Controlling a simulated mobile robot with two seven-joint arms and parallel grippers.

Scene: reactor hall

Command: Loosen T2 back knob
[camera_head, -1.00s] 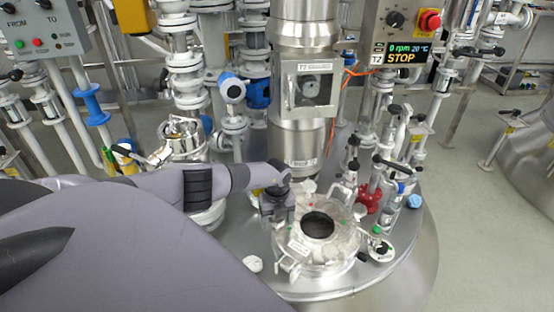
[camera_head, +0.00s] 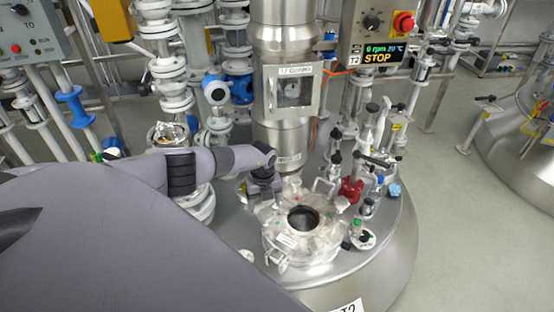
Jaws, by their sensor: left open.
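The T2 reactor has a round steel top (camera_head: 380,225) with a "T2" label (camera_head: 348,306) on its side. A round hatch cover (camera_head: 290,246) with a dark round opening (camera_head: 303,218) sits on this top. Small clamps stand around its rim. My left arm reaches in from the left, and my left gripper (camera_head: 264,200) points down at the hatch's back-left edge. Its fingers are small and partly hidden, and I see nothing held in them. I cannot make out the back knob; the gripper may cover it. My right gripper is out of view.
A steel column with a guard box (camera_head: 291,92) rises behind the hatch. A control box with a red stop button (camera_head: 403,22) and a display (camera_head: 380,53) reading STOP stands back right. Valves, including a red one (camera_head: 350,190), crowd the hatch's right side.

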